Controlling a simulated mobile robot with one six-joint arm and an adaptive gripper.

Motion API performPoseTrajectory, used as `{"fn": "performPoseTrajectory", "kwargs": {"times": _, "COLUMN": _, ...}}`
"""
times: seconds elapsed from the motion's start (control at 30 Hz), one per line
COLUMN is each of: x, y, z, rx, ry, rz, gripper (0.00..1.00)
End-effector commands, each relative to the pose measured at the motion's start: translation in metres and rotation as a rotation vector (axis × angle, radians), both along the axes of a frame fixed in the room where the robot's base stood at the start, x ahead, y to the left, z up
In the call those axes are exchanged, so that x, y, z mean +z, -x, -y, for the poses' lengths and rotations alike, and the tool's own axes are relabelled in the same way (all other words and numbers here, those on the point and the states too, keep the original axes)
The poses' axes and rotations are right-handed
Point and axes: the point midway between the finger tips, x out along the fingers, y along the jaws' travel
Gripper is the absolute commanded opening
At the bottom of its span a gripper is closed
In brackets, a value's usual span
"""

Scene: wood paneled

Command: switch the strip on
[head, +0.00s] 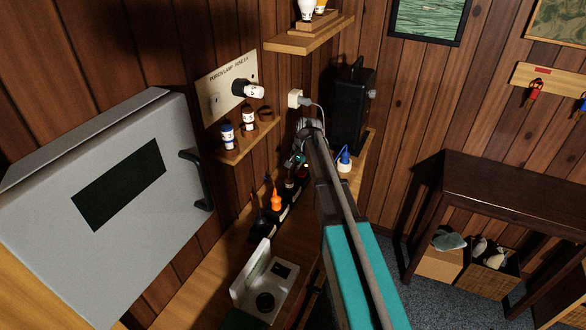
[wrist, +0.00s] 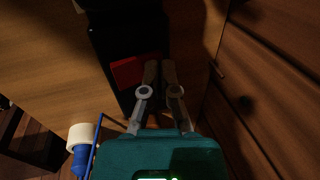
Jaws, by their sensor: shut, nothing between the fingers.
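The black power strip (head: 262,226) lies along the wooden bench against the wall in the head view. An orange plug (head: 276,200) stands upright in it. In the wrist view the strip (wrist: 107,42) is a dark bar, and a red patch that looks like its rocker switch (wrist: 126,71) shows on top. My gripper (wrist: 160,72) is shut and empty, pointing down at the strip, its fingertips just right of the red switch. I cannot tell whether they touch the strip. In the head view my arm and wrist partly hide the strip's far end.
A black box (head: 352,108) stands behind. A wall outlet with a plug (head: 296,99), a small shelf with jars (head: 246,140) and a grey cabinet (head: 110,200) are close on the left.

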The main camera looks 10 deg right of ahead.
Motion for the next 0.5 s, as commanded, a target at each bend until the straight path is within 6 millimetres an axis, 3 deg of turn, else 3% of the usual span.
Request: {"fn": "performPoseTrajectory", "kwargs": {"times": 0.5, "x": 0.005, "y": 0.0062, "z": 0.0088, "rx": -0.001, "ry": 0.0, "rz": 0.0, "gripper": 0.0}}
